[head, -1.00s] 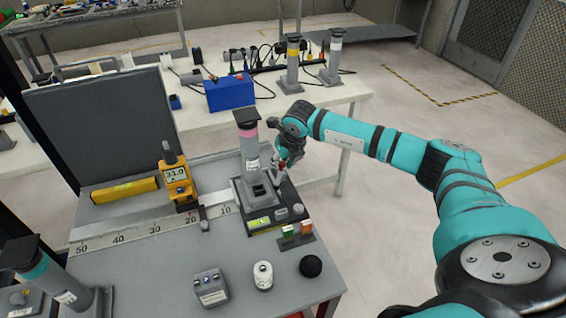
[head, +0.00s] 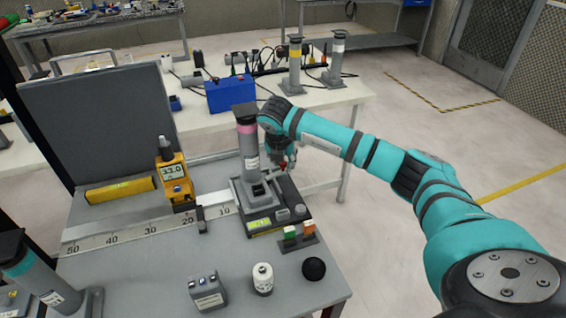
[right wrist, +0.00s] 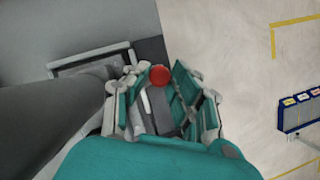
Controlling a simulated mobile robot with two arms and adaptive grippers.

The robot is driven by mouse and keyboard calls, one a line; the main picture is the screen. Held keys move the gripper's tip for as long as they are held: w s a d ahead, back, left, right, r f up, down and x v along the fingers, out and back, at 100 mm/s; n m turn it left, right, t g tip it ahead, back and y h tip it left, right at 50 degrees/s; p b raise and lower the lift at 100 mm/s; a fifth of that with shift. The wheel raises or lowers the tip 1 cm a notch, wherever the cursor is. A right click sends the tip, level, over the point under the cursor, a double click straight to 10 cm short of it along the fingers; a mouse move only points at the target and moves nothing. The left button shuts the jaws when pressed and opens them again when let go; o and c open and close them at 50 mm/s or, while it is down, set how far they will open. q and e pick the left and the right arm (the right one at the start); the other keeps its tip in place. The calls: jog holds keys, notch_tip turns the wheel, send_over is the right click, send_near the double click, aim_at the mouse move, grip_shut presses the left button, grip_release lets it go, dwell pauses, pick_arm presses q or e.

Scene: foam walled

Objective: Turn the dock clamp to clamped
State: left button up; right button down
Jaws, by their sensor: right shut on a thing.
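The dock (head: 265,229) is a dark box with a small lit display, near the right edge of the grey bench. A grey cylinder with a pink band (head: 248,150) stands upright in it. The clamp's lever has a red knob (right wrist: 159,75), seen in the right wrist view between my right gripper's fingers (right wrist: 158,100). In the head view my right gripper (head: 283,165) points down just right of the cylinder and is shut on the lever. The lever's base is partly hidden by the gripper. My left gripper is not in view.
Open floor lies right.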

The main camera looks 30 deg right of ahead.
jog(key=shift+r, duration=0.1)
dwell(0.4)
jog(key=c, duration=1.1)
grip_release()
jog(key=shift+c, duration=0.2)
jog(key=v, duration=1.2)
jog(key=shift+a, duration=0.1)
